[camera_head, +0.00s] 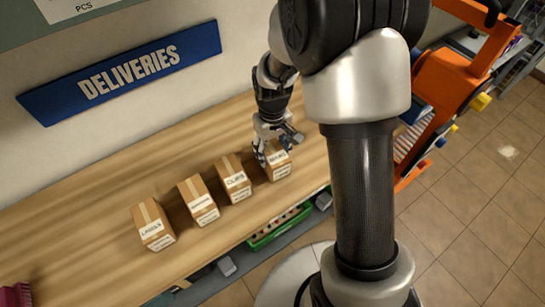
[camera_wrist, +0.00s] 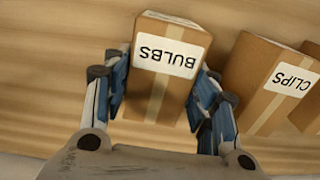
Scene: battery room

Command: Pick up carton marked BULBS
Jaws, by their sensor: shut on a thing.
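The carton marked BULBS (camera_wrist: 163,80) is a brown box with a white label and a tape strip. In the wrist view it sits between the two fingers of my gripper (camera_wrist: 160,100), which touch its sides. In the head view the carton (camera_head: 278,167) is the rightmost of a row on the wooden shelf, and my gripper (camera_head: 273,140) is over it from above. My gripper is shut on this carton. I cannot tell whether the carton is lifted off the shelf. Its lower part is hidden in the wrist view.
The carton marked CLIPS (camera_head: 234,178) stands close to its left in the head view; it also shows in the wrist view (camera_wrist: 270,82). Two more cartons (camera_head: 198,200) (camera_head: 153,226) stand further left. A wall with a DELIVERIES sign (camera_head: 130,72) is behind. An orange frame (camera_head: 450,85) stands right.

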